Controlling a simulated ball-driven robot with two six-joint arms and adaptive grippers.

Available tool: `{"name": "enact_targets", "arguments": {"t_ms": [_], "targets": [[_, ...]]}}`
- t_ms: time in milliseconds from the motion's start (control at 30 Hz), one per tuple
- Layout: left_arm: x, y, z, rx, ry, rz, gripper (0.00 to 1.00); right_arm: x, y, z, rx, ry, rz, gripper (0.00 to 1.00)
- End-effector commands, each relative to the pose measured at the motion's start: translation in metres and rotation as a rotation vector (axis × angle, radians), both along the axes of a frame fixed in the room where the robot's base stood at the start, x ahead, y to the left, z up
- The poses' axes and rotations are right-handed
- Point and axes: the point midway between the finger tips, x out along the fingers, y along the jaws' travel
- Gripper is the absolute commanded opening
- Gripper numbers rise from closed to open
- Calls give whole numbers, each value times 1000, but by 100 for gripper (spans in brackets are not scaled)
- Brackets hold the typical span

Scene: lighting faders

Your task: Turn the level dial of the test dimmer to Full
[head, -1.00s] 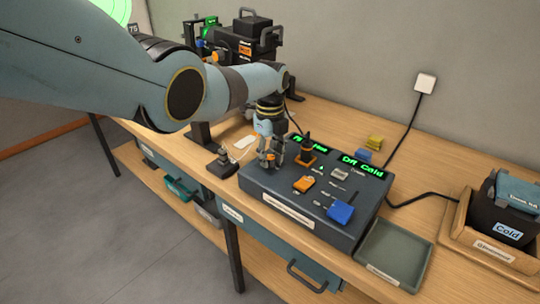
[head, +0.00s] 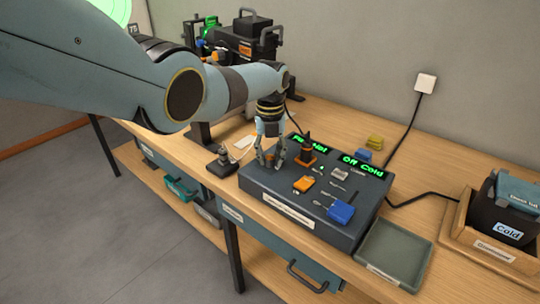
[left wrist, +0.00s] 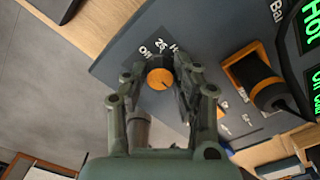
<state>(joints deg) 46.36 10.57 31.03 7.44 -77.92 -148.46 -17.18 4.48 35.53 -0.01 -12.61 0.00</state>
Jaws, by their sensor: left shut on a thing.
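The test dimmer is a dark grey console (head: 262,183) on the wooden bench, with two green displays on top. In the left wrist view its round orange dial (left wrist: 160,79) sits between my fingertips, with white marks reading Off and 25 beside it. A small dark spot shows on the dial's face; I cannot tell which mark it lines up with. My left gripper (head: 271,162) is shut on the dial from above; it also shows in the left wrist view (left wrist: 160,76). In the head view the fingers hide the dial. My right gripper is not in view.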

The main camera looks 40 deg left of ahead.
Motion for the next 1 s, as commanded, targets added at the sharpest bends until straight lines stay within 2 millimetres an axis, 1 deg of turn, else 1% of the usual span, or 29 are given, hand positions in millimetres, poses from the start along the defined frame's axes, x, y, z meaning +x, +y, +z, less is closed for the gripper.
{"name": "enact_targets", "arguments": {"t_ms": [500,533,700,1000], "targets": [[1,0,0,0,-1,-22,0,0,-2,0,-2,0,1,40],[1,0,0,0,-1,-21,29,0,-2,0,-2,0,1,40],[0,0,0,0,-1,-21,50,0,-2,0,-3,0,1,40],[0,0,2,0,-1,-20,50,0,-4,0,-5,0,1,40]]}}
